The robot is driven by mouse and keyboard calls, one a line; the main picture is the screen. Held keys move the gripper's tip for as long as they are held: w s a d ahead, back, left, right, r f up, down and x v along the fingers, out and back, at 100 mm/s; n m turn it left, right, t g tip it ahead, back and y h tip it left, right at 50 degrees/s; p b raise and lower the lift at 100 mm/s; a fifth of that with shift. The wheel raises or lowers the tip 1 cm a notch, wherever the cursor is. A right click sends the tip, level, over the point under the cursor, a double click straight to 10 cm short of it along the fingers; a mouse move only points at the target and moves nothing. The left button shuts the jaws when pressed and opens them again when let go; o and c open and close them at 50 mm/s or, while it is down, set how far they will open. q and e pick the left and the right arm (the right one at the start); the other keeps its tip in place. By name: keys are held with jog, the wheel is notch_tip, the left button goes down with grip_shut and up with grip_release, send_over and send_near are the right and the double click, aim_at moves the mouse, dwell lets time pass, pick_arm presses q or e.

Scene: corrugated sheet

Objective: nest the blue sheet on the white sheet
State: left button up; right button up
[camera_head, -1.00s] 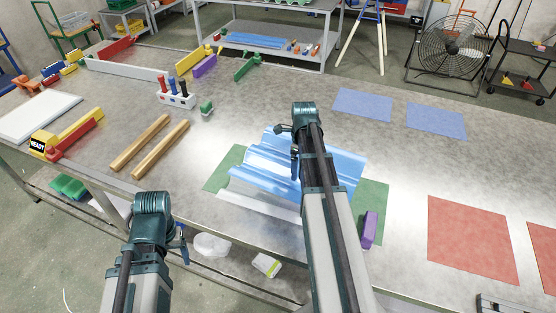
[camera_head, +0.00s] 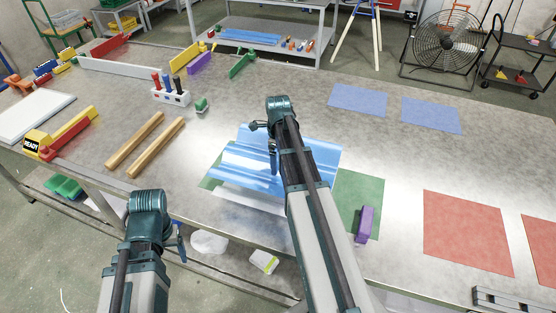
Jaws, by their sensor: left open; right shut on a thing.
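The blue corrugated sheet (camera_head: 247,163) is over the white sheet and the green mat (camera_head: 362,190), slightly tilted in the picture. The white sheet (camera_head: 240,202) shows only as a strip along the near side; the blue sheet hides the rest. My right gripper (camera_head: 273,150) is shut on the blue sheet near its middle; the arm in front hides part of the sheet. I cannot tell whether the two sheets touch. My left gripper (camera_head: 181,240) is open and empty, off the table's near edge, away from both sheets.
A purple block (camera_head: 363,223) stands at the mat's right edge. Two wooden bars (camera_head: 146,146) lie to the left. A white holder (camera_head: 171,97) and a small green object (camera_head: 201,104) are behind. Blue squares (camera_head: 358,100) and red squares (camera_head: 467,232) lie flat to the right.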

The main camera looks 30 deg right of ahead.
jog(key=shift+f+b, duration=4.25)
jog(key=shift+f, duration=0.2)
jog(key=o, duration=1.6)
jog(key=shift+c, duration=0.2)
notch_tip(320, 180, up, 14)
jog(key=p, duration=1.4)
jog(key=shift+f, duration=0.25)
notch_tip(320, 180, down, 13)
jog(key=b, duration=1.3)
jog(key=shift+b, duration=0.3)
jog(key=shift+r, duration=0.1)
